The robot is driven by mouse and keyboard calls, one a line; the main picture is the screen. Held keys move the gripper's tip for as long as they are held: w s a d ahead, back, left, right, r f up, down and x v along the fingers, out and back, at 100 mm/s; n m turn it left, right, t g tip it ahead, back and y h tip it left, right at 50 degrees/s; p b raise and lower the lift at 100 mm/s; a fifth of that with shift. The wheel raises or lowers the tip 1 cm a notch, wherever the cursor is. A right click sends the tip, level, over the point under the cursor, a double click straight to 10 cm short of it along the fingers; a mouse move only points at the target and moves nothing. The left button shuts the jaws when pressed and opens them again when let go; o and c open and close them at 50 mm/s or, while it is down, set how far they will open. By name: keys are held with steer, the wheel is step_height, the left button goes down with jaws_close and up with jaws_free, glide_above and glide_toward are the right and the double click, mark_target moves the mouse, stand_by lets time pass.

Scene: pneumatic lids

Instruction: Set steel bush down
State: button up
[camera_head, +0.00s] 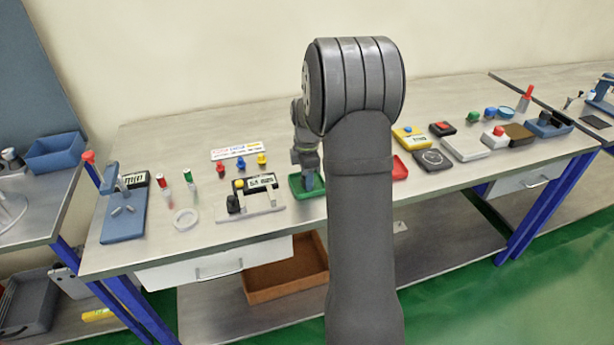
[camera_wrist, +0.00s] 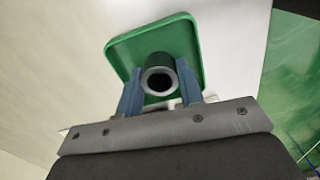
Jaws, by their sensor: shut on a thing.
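The steel bush (camera_wrist: 159,70) is a dark ring-shaped cylinder with a pale end face and a dark bore. In the wrist view it sits between the two blue fingers of my gripper (camera_wrist: 160,90), which is shut on it. Behind it is the green tray (camera_wrist: 190,30), a shallow rimmed square. In the head view my gripper (camera_head: 310,182) is over the green tray (camera_head: 298,195), partly hidden by my arm. The bush cannot be made out in the head view. I cannot tell whether the bush touches the tray floor.
A gauge on a pale base (camera_head: 262,208) stands left of the green tray. A red tray (camera_head: 400,168) lies to its right, partly behind my arm. A white ring (camera_head: 185,219) and a blue fixture (camera_head: 123,222) stand further left. Several coloured-knob pieces stand behind the gauge.

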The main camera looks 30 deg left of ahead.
steer(key=shift+f, duration=0.1)
steer(key=o, duration=1.2)
step_height(320, 180, up, 12)
steer(key=shift+r, duration=0.15)
